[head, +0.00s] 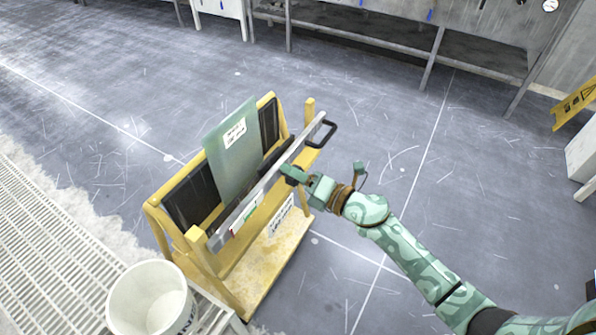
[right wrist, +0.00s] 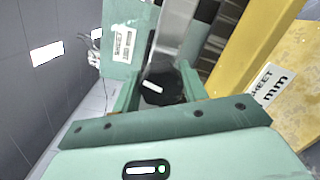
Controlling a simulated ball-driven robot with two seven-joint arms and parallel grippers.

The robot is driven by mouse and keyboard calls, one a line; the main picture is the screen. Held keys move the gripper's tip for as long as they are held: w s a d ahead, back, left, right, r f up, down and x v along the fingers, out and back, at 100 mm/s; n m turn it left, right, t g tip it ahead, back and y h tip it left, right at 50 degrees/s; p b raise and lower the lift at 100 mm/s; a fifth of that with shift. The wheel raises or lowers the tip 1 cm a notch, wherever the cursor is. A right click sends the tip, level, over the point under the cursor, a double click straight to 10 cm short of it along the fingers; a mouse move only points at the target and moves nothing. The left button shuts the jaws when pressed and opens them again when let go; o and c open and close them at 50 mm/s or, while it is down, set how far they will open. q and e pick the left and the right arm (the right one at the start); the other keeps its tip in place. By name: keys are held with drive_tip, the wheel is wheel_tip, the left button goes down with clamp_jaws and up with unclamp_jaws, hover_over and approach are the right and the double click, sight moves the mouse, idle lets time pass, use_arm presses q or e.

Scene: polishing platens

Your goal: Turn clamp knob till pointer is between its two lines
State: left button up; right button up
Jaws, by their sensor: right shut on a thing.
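The clamp knob (right wrist: 158,88) is black with a short white mark on its face, seen in the right wrist view. My right gripper (right wrist: 157,80) is shut on it, with one green finger on each side. In the head view my right gripper (head: 293,176) is at the metal bar (head: 262,187) along the front of the yellow stand (head: 240,285), and it hides the knob there. I cannot make out the two lines or where the pointer sits between them. My left gripper is not in view.
A pale green sheet (head: 232,160) with a white label stands in the yellow stand. A black handle (head: 325,133) sticks out at the bar's far end. A white bucket (head: 150,300) stands on the left front, beside a white grating (head: 50,250).

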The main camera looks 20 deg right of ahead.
drive_tip(key=m+p, duration=0.2)
drive_tip(key=m, duration=0.1)
drive_tip(key=shift+d+r+p, duration=0.1)
drive_tip(key=shift+r+p, duration=0.1)
drive_tip(key=shift+p, duration=0.1)
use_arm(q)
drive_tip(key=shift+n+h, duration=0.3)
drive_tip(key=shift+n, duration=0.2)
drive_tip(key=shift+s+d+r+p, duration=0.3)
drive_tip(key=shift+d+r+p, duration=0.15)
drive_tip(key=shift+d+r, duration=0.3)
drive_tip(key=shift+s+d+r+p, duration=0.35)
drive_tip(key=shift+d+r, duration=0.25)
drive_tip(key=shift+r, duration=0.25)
use_arm(e)
drive_tip(key=shift+f+m+g, duration=0.15)
drive_tip(key=shift+m+g, duration=0.1)
drive_tip(key=shift+m, duration=0.5)
drive_tip(key=shift+f+m+g, duration=0.15)
drive_tip(key=shift+m+g, duration=0.1)
drive_tip(key=shift+m, duration=0.5)
drive_tip(key=shift+f, duration=0.1)
drive_tip(key=o, duration=1)
drive_tip(key=shift+c, duration=0.2)
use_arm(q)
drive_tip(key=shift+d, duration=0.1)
